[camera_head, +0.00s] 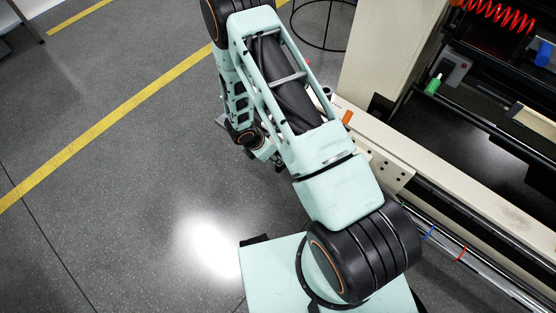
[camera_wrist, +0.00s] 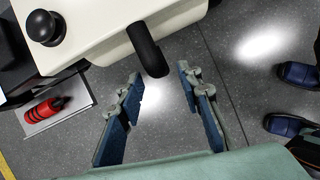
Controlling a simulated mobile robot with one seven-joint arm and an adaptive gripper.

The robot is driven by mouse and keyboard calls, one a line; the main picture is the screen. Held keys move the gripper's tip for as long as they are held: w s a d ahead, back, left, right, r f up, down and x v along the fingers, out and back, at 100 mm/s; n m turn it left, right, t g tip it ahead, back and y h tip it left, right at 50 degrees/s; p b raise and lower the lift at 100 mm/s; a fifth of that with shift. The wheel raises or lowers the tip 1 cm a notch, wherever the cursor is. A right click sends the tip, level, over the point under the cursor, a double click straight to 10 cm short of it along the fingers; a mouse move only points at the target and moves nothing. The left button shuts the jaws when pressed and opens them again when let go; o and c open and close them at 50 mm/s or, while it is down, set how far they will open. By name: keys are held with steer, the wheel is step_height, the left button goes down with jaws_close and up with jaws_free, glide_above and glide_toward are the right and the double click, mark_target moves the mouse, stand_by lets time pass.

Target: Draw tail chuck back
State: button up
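The cream machine (camera_head: 470,200) runs along the right of the head view. Its cream end block (camera_wrist: 100,25) fills the upper left of the wrist view. A curved black handle (camera_wrist: 148,52) sticks out from this block toward my gripper. My gripper (camera_wrist: 160,78) is open, with blue-padded fingers on either side and nothing between the pads. The handle's free end lies near the gap between the fingertips; I cannot tell the depth between them. A round black knob (camera_wrist: 46,27) is on the block's top left. In the head view my arm hides most of the gripper. I cannot make out the tail chuck itself.
A red cylinder (camera_wrist: 45,109) lies on a grey plate at the left of the wrist view. Dark blue shoes (camera_wrist: 297,75) stand at the right. A red coil (camera_head: 500,14) hangs in the machine. The grey floor (camera_head: 120,180) left of my arm is clear.

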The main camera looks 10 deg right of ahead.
steer(key=x, duration=0.5)
steer(key=shift+b, duration=0.4)
steer(key=shift+r, duration=0.1)
jaws_close()
